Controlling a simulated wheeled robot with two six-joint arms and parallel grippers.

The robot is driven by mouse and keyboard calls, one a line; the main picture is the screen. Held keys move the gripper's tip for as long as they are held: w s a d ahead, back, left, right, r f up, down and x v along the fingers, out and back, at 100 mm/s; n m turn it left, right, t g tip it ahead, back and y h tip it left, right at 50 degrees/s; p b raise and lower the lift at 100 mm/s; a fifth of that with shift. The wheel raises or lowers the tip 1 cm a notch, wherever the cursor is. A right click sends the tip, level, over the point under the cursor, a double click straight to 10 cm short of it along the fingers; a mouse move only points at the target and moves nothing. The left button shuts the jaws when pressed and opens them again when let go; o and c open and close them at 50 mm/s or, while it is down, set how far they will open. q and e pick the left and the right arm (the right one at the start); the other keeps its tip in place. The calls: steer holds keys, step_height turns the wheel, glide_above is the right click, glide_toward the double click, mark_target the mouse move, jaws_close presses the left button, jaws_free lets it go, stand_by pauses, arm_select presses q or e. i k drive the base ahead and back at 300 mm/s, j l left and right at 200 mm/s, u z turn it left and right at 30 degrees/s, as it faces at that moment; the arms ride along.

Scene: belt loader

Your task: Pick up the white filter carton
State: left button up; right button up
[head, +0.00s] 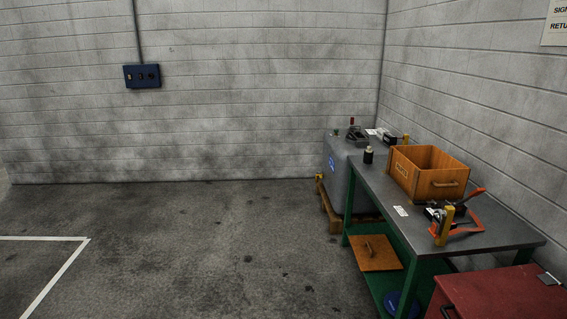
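I cannot make out a white filter carton for certain in the head view. A small flat white piece (400,211) lies on the grey bench top in front of the wooden box; it looks like a label or paper. More small white pieces (375,132) lie at the far end, near dark items, too small to name. The inside of the wooden box (418,184) is mostly hidden by its walls. Neither of my grippers is in view.
The green-legged bench (490,231) stands along the right wall, holding a dark bottle (368,155) and an orange-handled tool (463,229). A grey tank (339,173) stands on a pallet behind. A red chest (490,296) is front right. Floor at left is clear.

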mark_target(380, 132)
steer(key=i, duration=1.3)
steer(key=i+u, duration=0.1)
steer(key=i, duration=1.2)
steer(key=i+l, duration=0.1)
steer(key=i, duration=1.15)
steer(key=i+z, duration=0.25)
steer(key=i, duration=0.2)
steer(key=i+j+z, duration=0.25)
steer(key=i, duration=0.2)
steer(key=i+j+z, duration=0.1)
steer(key=i+z, duration=0.15)
steer(key=i, duration=0.2)
steer(key=i+j+z, duration=0.4)
steer(key=i+z, duration=0.25)
steer(key=i+j+z, duration=0.2)
steer(key=i+z, duration=0.15)
steer(key=i+j+z, duration=0.35)
